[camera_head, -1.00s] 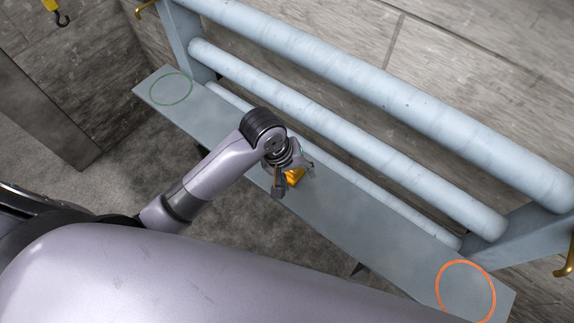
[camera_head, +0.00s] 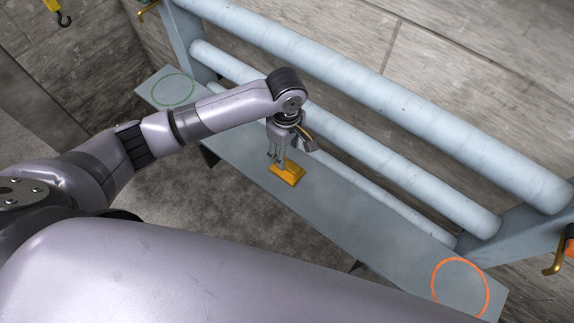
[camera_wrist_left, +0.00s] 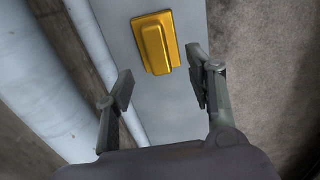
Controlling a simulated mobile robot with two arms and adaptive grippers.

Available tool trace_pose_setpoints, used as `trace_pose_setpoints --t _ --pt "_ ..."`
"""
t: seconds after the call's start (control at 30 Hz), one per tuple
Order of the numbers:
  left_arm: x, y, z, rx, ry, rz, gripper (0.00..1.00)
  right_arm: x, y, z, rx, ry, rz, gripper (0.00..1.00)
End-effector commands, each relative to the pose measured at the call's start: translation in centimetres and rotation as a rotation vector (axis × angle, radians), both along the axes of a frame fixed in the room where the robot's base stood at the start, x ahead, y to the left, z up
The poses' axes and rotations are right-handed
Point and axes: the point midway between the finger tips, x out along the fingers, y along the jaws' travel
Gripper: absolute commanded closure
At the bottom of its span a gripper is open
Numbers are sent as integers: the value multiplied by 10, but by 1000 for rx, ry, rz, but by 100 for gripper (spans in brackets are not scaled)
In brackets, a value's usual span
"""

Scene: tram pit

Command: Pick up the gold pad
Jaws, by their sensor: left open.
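The gold pad (camera_head: 288,174) lies on the grey-blue bench (camera_head: 350,213), a flat plate with a raised ridge. My left gripper (camera_head: 281,158) is over the bench at the pad, its fingers partly covering the pad's upper left side. In the left wrist view the pad (camera_wrist_left: 156,42) lies ahead of the open, empty left fingers (camera_wrist_left: 163,88), between their lines. The pad is apart from both fingers there. My right gripper is not in view.
Pale blue pipes (camera_head: 345,135) run along the wall behind the bench. A green ring (camera_head: 156,96) marks the bench's left end and an orange ring (camera_head: 433,283) its right end. A hook (camera_head: 64,19) hangs at top left. The bench is otherwise clear.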

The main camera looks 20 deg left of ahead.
Motion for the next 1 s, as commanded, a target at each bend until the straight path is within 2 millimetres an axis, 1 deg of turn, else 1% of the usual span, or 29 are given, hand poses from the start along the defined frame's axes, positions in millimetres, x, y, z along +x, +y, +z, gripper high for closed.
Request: trace_pose_setpoints --t 0.03,0.1,0.2,0.37,0.53,0.63,0.77,0.97,1.0 --pt "-1 0 -8 1 4 1 50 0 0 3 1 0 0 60" --pt "-1 0 -19 0 3 0 50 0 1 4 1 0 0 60" --pt "0 0 -28 -1 0 -1 50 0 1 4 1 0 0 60" --pt "1 0 -37 0 0 -2 50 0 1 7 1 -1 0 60" --pt "3 -1 -61 1 1 -1 50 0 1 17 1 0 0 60" --pt "3 -1 -76 0 1 -1 50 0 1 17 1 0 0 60" --pt "3 -1 -84 0 -1 -2 50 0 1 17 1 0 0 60" --pt "3 -1 -84 -1 -1 -3 50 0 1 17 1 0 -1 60" --pt "3 -1 -84 -1 -1 -3 53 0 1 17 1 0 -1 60"
